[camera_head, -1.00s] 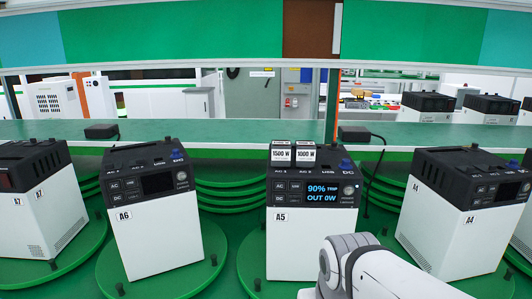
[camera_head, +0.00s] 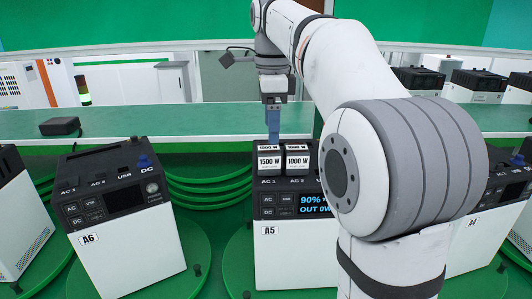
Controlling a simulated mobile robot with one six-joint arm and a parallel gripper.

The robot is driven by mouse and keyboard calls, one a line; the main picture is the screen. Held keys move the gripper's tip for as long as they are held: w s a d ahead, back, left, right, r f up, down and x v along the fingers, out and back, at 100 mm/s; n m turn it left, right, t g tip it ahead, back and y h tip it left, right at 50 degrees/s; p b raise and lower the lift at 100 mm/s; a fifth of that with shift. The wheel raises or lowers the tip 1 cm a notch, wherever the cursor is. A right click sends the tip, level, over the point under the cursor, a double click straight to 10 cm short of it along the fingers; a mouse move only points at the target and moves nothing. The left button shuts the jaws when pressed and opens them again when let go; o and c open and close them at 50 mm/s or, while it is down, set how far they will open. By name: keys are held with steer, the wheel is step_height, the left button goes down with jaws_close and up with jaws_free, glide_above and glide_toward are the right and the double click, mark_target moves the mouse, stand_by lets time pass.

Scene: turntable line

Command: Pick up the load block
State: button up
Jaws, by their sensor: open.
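Two load blocks stand side by side on top of the power unit A5 (camera_head: 282,248). The left block (camera_head: 269,163) is labelled 1500 W and the right block (camera_head: 297,161) is labelled 1000 W; both have white labels and dark bodies. My gripper (camera_head: 273,132) points down, with its blue-grey fingers at the top rear of the 1500 W block. It is open, but the fingers overlap in this view, so the gap between them does not show. I cannot tell whether they touch or straddle the block. The A5 screen reads 90% and is partly hidden by my arm.
Unit A6 (camera_head: 137,250) stands left of A5 on its own green turntable; unit A4 (camera_head: 480,236) at right is partly hidden by my arm. A green shelf (camera_head: 180,121) runs behind, carrying a black adapter (camera_head: 60,126). A cut-off unit stands at far left.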

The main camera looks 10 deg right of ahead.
mark_target(268, 148)
steer(key=shift+w+f, duration=0.3)
steer(key=shift+w, duration=0.55)
steer(key=shift+a+f, duration=0.1)
steer(key=shift+f, duration=0.25)
steer(key=shift+s+f, duration=0.35)
steer(key=shift+s, duration=0.05)
steer(key=shift+s+f, duration=0.1)
steer(key=shift+f, duration=0.3)
steer(key=f, duration=0.2)
steer(key=w+f, duration=0.1)
steer(key=shift+a+f, duration=0.1)
steer(key=shift+f, duration=0.85)
steer(key=shift+r, duration=0.1)
steer(key=c, duration=1.4)
steer(key=shift+c, duration=0.2)
